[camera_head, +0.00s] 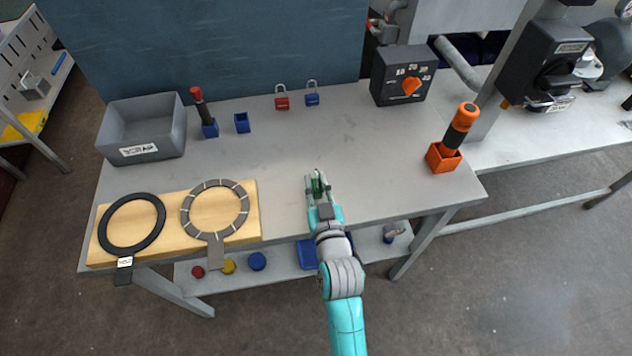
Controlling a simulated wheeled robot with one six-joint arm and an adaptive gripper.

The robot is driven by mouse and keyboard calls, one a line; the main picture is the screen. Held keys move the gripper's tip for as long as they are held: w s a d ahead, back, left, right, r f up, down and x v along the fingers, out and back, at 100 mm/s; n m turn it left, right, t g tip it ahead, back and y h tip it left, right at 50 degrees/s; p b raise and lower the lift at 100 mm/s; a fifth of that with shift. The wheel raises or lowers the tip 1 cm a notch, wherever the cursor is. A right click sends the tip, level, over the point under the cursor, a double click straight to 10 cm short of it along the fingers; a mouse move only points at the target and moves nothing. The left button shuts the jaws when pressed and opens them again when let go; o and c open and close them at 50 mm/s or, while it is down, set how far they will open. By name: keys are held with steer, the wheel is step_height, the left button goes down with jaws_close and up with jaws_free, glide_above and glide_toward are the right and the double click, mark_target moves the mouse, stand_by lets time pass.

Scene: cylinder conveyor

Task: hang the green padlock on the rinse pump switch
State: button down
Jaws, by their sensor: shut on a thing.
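My gripper (317,182) is above the front middle of the grey table, shut on a small green thing (317,187). This looks like the green padlock, but the fingers cover most of it and its shackle cannot be made out. A dark switch box (545,66) with a pale label and a black handle is mounted at the far right, well away from my gripper. It may be the rinse pump switch; its label is too small to read.
The grey table (280,150) is clear around my gripper. A red padlock (282,100) and blue padlock (312,99) stand at the back. A black dial box (390,88) and an orange holder with a tool (443,157) stand right. A grey bin (140,150) and ring gauges are left.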

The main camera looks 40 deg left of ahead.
steer(key=v, duration=1.7)
steer(key=shift+s+d+f, duration=0.2)
steer(key=shift+s+f, duration=0.05)
steer(key=shift+f, duration=0.15)
stand_by(0.3)
